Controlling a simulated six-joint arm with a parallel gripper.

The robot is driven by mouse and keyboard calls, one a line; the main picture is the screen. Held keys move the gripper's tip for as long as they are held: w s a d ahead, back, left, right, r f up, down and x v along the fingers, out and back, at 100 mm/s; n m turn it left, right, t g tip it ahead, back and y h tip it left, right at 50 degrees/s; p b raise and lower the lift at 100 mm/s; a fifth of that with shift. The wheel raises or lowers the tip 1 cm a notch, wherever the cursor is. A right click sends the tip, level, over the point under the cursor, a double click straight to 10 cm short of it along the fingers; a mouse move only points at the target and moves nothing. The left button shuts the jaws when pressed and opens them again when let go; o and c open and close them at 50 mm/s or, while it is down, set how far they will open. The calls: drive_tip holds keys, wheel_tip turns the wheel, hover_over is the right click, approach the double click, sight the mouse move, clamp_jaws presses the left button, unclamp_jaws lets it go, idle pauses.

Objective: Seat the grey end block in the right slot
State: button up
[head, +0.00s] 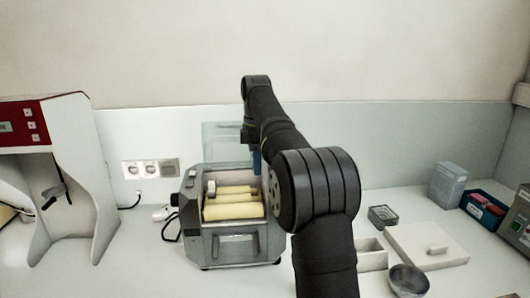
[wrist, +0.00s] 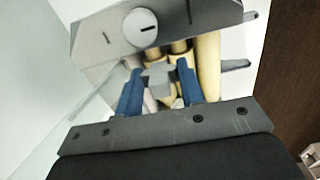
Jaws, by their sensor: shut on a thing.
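The mill (head: 235,240) stands on the counter, left of my arm in the head view, with cream rollers (head: 232,210) in its open top. My gripper (wrist: 160,85) has two blue fingers shut on the grey end block (wrist: 158,74), which shows between the fingertips in the wrist view. The block is over the rollers, close to the mill's grey side plate (wrist: 95,42) with its round slotted knob (wrist: 140,27). In the head view only a bit of blue finger shows at the mill's right side; the held block and right slot are hidden by my arm. I cannot tell whether the block touches the slot.
A pale block (head: 210,187) sits at the left end of the rollers. A clear guard (head: 222,143) stands up behind them. A red and white machine (head: 70,150) is at left. A white lid (head: 430,246), a metal bowl (head: 408,280) and a blue bin (head: 484,210) are at right.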

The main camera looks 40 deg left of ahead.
drive_tip(key=shift+s+a+f, duration=0.15)
drive_tip(key=shift+s+f, duration=0.4)
drive_tip(key=shift+f, duration=1.95)
drive_tip(key=shift+f, duration=0.85)
idle(0.6)
drive_tip(key=o, duration=1)
drive_tip(key=shift+f, duration=0.1)
drive_tip(key=shift+o, duration=0.3)
wheel_tip(320, 180, up, 13)
drive_tip(key=shift+w+f, duration=0.1)
